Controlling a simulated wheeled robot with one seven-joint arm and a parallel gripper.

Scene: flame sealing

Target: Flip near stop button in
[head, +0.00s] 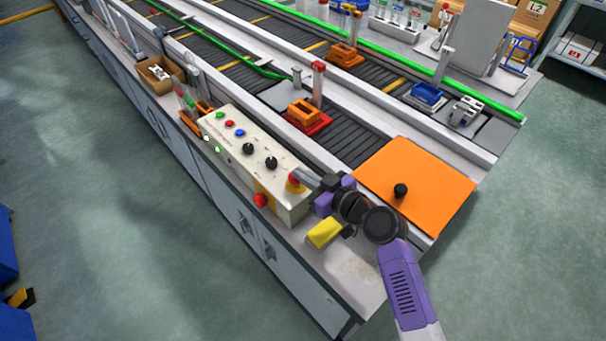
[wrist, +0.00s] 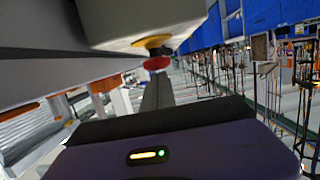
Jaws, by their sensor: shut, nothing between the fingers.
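A pale control box (head: 240,145) stands on the bench edge. A red stop button (head: 294,180) on a yellow collar is at its right end. A second red button (head: 261,200) is on its front side, beside a yellow plate. My gripper (head: 302,178) is shut and empty, its tips at the right-end button and partly covering it. In the wrist view a red button (wrist: 157,63) hangs under a yellow collar on the box, and the closed fingers (wrist: 157,90) point at it. Whether they touch it, I cannot tell.
An orange plate (head: 420,180) with a black knob lies right of my gripper. A yellow block (head: 323,233) is beneath my wrist. A conveyor (head: 345,140) with an orange fixture (head: 304,113) runs behind the box. Open floor lies in front of the bench.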

